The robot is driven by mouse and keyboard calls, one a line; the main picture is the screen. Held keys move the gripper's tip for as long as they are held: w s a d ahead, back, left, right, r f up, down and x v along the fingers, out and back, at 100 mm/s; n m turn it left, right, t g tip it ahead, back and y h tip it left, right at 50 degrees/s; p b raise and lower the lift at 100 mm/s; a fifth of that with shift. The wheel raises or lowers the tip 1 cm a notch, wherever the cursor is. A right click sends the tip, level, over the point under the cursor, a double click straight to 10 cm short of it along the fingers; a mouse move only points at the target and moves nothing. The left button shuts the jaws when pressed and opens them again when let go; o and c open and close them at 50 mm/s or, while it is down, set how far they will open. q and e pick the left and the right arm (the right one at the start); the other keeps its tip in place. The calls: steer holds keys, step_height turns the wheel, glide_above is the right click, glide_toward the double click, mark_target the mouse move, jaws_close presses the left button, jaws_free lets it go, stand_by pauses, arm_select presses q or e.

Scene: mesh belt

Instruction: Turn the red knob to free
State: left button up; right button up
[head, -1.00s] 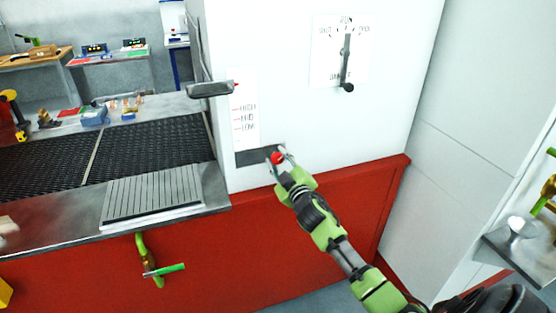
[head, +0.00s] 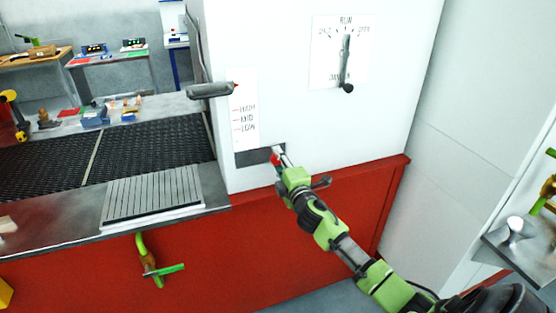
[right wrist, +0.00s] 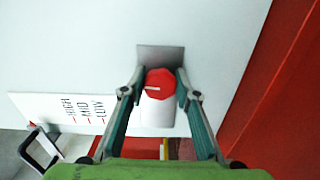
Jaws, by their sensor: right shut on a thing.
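The red knob (head: 275,159) sits on a dark grey plate (head: 247,157) low on the white cabinet, near its left edge. My right gripper (head: 280,155) is shut on the knob and partly hides it in the head view. In the right wrist view, the red knob (right wrist: 160,82) is between the two fingers (right wrist: 160,92), one on each side. It has a red faceted front, a short pale line on its left part and a white body. No word "free" is readable near it. My left gripper is not in view.
A HIGH, MID, LOW scale (head: 244,118) is above the plate. A dial panel (head: 326,66) with a black-ended lever (head: 346,70) is at upper right. A grey handle (head: 210,90) juts out at left. The mesh belt (head: 150,145) lies left of the cabinet.

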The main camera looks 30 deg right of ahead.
steer(key=shift+n, duration=0.4)
steer(key=o, duration=1.1)
steer(key=v, duration=1.2)
